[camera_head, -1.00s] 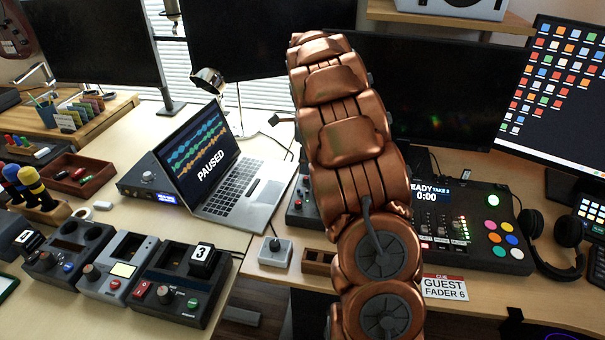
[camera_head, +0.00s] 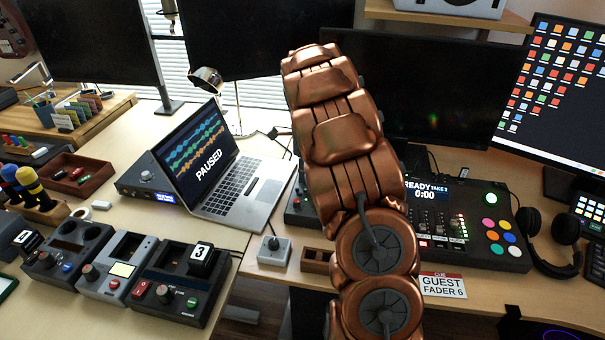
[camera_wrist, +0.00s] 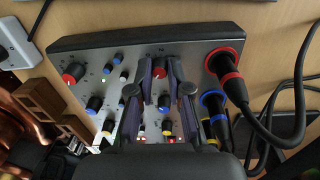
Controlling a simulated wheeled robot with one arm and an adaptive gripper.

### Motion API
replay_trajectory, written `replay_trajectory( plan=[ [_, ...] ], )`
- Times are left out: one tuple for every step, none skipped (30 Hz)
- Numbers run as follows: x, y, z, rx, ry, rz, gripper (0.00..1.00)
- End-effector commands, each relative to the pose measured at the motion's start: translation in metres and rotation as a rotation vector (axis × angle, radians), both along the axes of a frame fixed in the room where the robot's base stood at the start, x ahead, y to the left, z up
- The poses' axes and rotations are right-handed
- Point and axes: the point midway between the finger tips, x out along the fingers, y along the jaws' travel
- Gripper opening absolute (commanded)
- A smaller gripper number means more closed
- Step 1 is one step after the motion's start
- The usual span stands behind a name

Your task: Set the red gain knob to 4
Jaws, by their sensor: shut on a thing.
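A grey control panel (camera_wrist: 140,60) with rows of coloured knobs fills the middle of the wrist view. My gripper (camera_wrist: 160,67) reaches over it from below, its two dark fingers closed on a red knob (camera_wrist: 159,71) in the top row. The fingers cover most of this knob, so its pointer and setting cannot be read. A second red knob (camera_wrist: 73,73) stands free at the upper left of the panel. In the head view my copper arm hides the gripper and most of the panel (camera_head: 300,203).
Blue knobs (camera_wrist: 94,105) and small white-capped ones sit close around the fingers. Thick cables with red (camera_wrist: 225,62) and blue (camera_wrist: 212,98) plugs rise at the panel's right. A laptop (camera_head: 240,190) stands to the left, a mixer console (camera_head: 470,225) to the right.

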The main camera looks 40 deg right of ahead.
Motion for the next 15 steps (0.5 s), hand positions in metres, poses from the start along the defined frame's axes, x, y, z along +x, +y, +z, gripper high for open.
replay_trajectory(
  plan=[
    [0.0,0.0,0.0,0.001,0.001,0.0,0.0],
    [0.0,0.0,0.0,0.001,0.001,0.0,0.0],
    [0.0,0.0,0.0,0.001,0.001,0.0,0.0],
    [0.0,0.001,0.0,0.001,0.001,0.0,0.0],
    [0.0,0.001,0.0,0.002,0.001,0.0,0.0],
    [0.0,0.011,0.001,-0.001,0.001,0.003,0.0],
    [0.0,0.008,0.001,0.001,-0.001,0.002,0.0],
    [0.0,0.006,0.0,0.002,0.0,0.002,0.0],
    [0.0,0.005,0.0,0.002,0.002,0.004,0.0],
    [0.0,0.004,0.0,0.003,0.002,0.007,0.0],
    [0.0,0.004,0.0,0.004,0.003,0.011,0.0],
    [-0.001,0.003,0.0,0.005,0.004,0.018,0.0],
    [-0.001,0.003,-0.001,0.004,0.004,0.025,0.0],
    [-0.001,0.002,-0.001,0.005,0.005,0.033,0.0],
    [-0.001,0.002,-0.001,0.005,0.005,0.046,0.0]
  ],
)
